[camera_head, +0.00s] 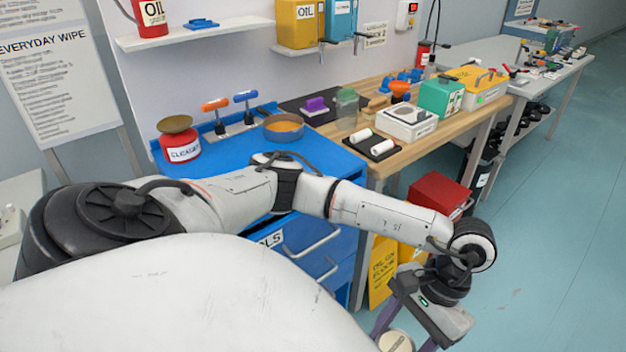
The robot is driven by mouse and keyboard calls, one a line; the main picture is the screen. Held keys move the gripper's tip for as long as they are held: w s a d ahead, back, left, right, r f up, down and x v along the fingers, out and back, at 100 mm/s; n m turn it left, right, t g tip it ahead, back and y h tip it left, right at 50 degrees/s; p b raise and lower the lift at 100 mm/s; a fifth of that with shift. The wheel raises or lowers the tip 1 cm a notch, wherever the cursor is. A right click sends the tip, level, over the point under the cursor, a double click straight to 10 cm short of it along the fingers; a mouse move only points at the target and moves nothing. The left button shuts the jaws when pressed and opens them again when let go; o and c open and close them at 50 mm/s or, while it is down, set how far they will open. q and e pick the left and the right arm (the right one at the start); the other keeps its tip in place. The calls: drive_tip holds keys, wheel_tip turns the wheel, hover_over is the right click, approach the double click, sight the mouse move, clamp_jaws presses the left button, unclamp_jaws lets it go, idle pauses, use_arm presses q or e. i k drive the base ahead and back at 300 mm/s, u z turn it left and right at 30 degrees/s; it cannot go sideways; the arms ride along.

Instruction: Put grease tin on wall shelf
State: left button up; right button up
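My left arm crosses the picture to the lower right, where its gripper (408,336) points down past the bench front, with two purple fingers apart. A round, pale-topped thing (396,342) shows between the fingers, cut by the bottom edge. It may be the grease tin, but I cannot read a label or see whether the fingers touch it. The white wall shelf (235,31) at upper left holds a red oil can (151,16) and a small blue item (201,23), with free room at its right. My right gripper is not in view.
A second shelf (296,51) holds yellow and blue cans. The blue bench (217,160) bears a red cleaner can (179,143) and a round orange-filled dish (284,127). A red box (437,194) and yellow sign (384,272) stand below. Floor at right is clear.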

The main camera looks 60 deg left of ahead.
sight(243, 22)
drive_tip(key=z, duration=0.45)
drive_tip(key=i, duration=1.75)
drive_tip(key=u, duration=2.25)
